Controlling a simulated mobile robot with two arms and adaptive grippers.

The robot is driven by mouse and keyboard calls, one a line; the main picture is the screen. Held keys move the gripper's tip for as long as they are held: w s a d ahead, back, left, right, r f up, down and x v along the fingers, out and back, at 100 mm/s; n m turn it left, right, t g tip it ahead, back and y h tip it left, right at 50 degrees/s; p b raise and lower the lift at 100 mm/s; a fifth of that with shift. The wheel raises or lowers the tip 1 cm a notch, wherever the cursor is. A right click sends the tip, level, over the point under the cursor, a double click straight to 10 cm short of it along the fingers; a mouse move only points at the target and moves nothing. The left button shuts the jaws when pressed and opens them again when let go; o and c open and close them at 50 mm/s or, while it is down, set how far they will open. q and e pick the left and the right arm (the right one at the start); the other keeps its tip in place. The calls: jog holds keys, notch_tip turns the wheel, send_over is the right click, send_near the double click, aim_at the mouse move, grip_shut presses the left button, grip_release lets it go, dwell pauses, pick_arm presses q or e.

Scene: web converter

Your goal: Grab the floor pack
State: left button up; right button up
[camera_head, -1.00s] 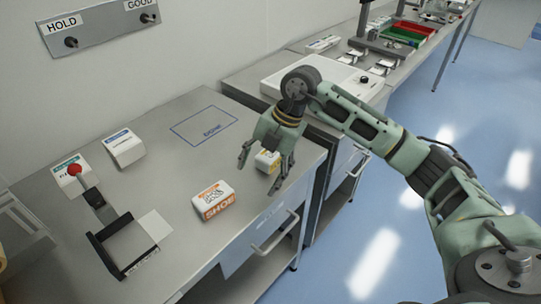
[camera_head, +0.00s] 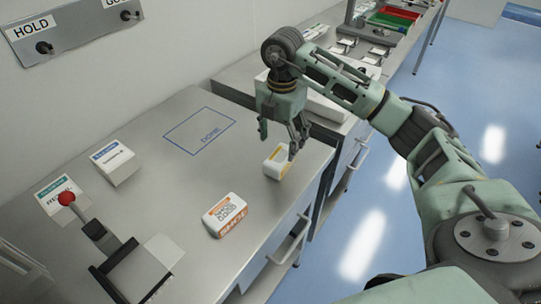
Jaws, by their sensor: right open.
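A small white pack with yellow sides (camera_head: 277,164) stands near the right edge of the grey bench; no word on it is legible. My right gripper (camera_head: 281,140) is open just above and behind it, its fingers pointing down. One right finger overlaps the pack's upper right corner in the picture; whether they touch, I cannot tell. A white and orange pack marked SHOE (camera_head: 226,215) lies nearer on the bench. My left gripper is out of view.
A blue outlined rectangle (camera_head: 199,130) marks bare bench behind the packs. A red-knobbed lever fixture (camera_head: 105,240) stands front left. A second bench with a white tray and green and red bins (camera_head: 392,20) runs along the back. Blue floor lies open to the right.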

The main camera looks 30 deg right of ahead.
aim_at(280, 155)
jog(key=f, duration=0.1)
jog(key=f+p, duration=0.1)
jog(key=f, duration=0.2)
jog(key=shift+s+d+p, duration=0.1)
jog(key=shift+s+p, duration=0.25)
jog(key=shift+p, duration=0.05)
jog(key=shift+w+f, duration=0.2)
jog(key=shift+f, duration=1.3)
jog(key=shift+c, duration=0.3)
jog(key=c, duration=0.4)
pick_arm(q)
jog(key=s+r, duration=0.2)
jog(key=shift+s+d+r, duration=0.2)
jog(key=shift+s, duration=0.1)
pick_arm(e)
jog(key=c, duration=0.9)
